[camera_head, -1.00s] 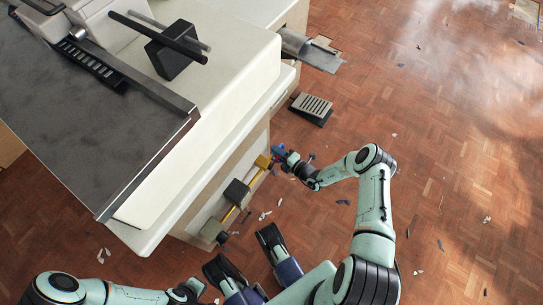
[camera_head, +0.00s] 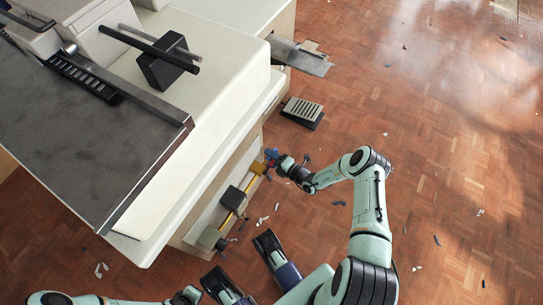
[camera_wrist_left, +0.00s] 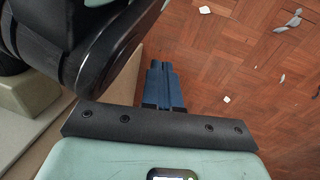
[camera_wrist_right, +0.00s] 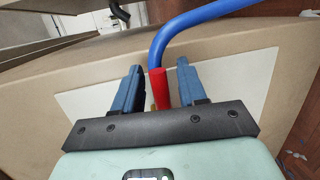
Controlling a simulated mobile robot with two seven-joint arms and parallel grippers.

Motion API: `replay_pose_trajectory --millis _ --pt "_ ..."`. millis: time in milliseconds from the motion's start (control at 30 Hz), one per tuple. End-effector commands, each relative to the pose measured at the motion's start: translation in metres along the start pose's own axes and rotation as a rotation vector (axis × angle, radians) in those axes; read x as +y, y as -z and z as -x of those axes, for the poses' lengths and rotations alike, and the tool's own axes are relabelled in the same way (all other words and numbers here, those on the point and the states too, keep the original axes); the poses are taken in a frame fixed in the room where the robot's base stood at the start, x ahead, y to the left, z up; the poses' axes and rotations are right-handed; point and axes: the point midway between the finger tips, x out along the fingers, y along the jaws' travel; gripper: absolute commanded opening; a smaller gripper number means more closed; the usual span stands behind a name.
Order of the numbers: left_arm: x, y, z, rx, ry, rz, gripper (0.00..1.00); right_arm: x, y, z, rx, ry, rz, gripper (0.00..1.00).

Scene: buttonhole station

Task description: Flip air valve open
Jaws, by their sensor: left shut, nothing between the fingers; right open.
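A red handle (camera_wrist_right: 157,88), which appears to be the air valve's lever, stands upright between the fingers of my right gripper (camera_wrist_right: 158,72) in the right wrist view. The fingers are open on either side of it. The valve body is mostly hidden behind the gripper's mount. In the head view, my right gripper (camera_head: 272,156) is at the station's side, by the yellow end of the air line (camera_head: 259,167). My left gripper (camera_wrist_left: 162,68) is shut and empty above the floor in the left wrist view.
A blue hose (camera_wrist_right: 190,22) curves just above the right fingers. The cream station with its dark worktop (camera_head: 80,125) fills the left. A black box (camera_head: 233,199) sits on the line. A foot pedal (camera_head: 302,111) is on the floor nearby. Open parquet lies to the right.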

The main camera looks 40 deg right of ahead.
Motion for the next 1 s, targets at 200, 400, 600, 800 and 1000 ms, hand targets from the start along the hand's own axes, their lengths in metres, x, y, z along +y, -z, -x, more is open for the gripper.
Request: replay_pose_trajectory --millis 200,400,600,800,1000 --pt "0.015 0.017 0.017 0.060 -0.028 -0.016 0.00 0.001 -0.001 0.035 -0.003 0.003 -0.002 0.41" --pt "0.034 0.039 0.037 0.137 -0.062 -0.035 0.00 0.002 -0.001 0.081 -0.003 0.002 -0.001 0.41" --pt "0.042 0.039 0.047 0.146 -0.075 -0.043 0.00 0.001 -0.001 0.116 -0.002 0.002 -0.001 0.41" --pt "0.042 0.031 0.049 0.122 -0.074 -0.045 0.00 0.001 0.000 0.131 -0.001 -0.001 0.001 0.41" --pt "0.042 0.030 0.048 0.120 -0.074 -0.045 0.00 0.000 0.000 0.132 0.000 0.000 0.001 0.41"
